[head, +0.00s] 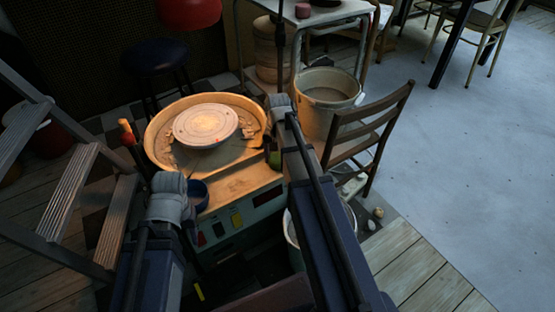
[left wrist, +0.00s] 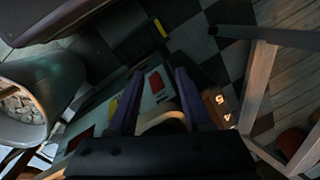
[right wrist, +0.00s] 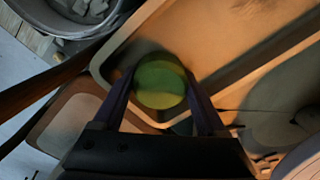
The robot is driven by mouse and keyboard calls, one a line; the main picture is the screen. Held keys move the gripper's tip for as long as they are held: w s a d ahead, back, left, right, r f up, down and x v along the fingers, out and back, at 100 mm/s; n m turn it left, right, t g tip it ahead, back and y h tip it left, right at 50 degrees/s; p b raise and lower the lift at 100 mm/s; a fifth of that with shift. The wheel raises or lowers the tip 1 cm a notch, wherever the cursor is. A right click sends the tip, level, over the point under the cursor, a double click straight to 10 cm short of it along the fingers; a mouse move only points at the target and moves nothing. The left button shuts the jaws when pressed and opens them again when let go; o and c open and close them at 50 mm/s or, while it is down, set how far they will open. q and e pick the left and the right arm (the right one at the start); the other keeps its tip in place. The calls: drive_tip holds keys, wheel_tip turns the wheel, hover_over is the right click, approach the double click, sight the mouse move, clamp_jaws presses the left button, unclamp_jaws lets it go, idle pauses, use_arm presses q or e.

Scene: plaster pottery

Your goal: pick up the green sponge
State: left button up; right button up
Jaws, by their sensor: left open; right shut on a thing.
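The green sponge (right wrist: 160,82) is round and sits between the fingers of my right gripper (right wrist: 160,88) in the right wrist view. The fingers are shut on it from both sides. My left gripper (left wrist: 157,92) is open and empty in the left wrist view, above the front of the wheel's cabinet.
A wooden ladder (head: 80,180) is at left. A wooden chair (head: 372,125) and a large bucket (head: 328,90) stand at right. Open floor lies far right.

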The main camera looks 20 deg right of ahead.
sight(278, 156)
wheel_tip(278, 156, up, 10)
drive_tip(key=p, duration=1)
drive_tip(key=o, duration=0.8)
drive_tip(key=shift+c, duration=0.2)
drive_tip(key=c, duration=0.6)
drive_tip(key=shift+c, duration=0.2)
